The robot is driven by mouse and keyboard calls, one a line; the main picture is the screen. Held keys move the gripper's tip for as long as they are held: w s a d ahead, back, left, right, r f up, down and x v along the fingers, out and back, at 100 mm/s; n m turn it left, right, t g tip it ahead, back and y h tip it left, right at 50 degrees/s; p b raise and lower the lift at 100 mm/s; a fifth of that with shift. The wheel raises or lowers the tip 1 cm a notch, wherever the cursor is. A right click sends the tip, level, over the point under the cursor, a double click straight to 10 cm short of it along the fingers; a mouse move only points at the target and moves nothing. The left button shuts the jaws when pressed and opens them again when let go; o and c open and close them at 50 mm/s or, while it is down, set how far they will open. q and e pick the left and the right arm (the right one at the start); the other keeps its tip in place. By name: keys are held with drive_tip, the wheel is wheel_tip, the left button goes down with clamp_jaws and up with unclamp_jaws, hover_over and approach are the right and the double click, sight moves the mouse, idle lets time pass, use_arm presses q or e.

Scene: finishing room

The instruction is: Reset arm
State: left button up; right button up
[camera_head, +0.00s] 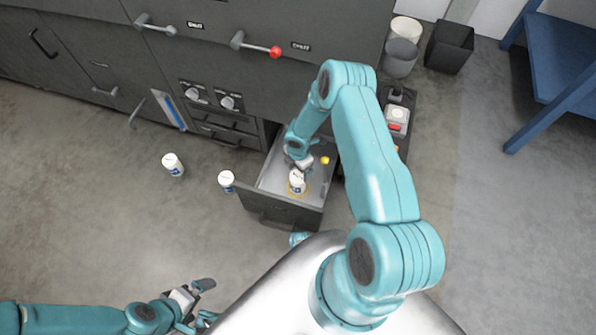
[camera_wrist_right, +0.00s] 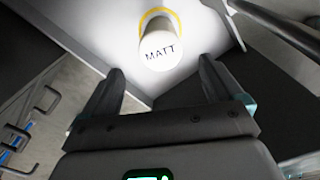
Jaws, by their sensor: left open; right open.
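My right arm (camera_head: 370,150) reaches over an open drawer (camera_head: 275,208) at the cabinet's foot. My right gripper (camera_head: 299,168) is inside the drawer space, open and empty. A white can stands in the drawer (camera_head: 297,183) just in front of it, on a yellow ring mark. In the right wrist view the can's lid (camera_wrist_right: 160,54) reads MATT and lies beyond the two spread fingers (camera_wrist_right: 160,95), apart from them. My left gripper (camera_head: 201,302) is open and empty above the floor at the lower left.
Two more white cans (camera_head: 173,165) (camera_head: 227,181) stand on the floor left of the drawer. The grey cabinet (camera_head: 90,60) has protruding handles. Bins (camera_head: 450,46) and a blue bench (camera_head: 560,65) stand at the upper right. The floor at left is mostly clear.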

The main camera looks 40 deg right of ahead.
drive_tip(key=shift+r, duration=0.85)
drive_tip(key=shift+r, duration=0.1)
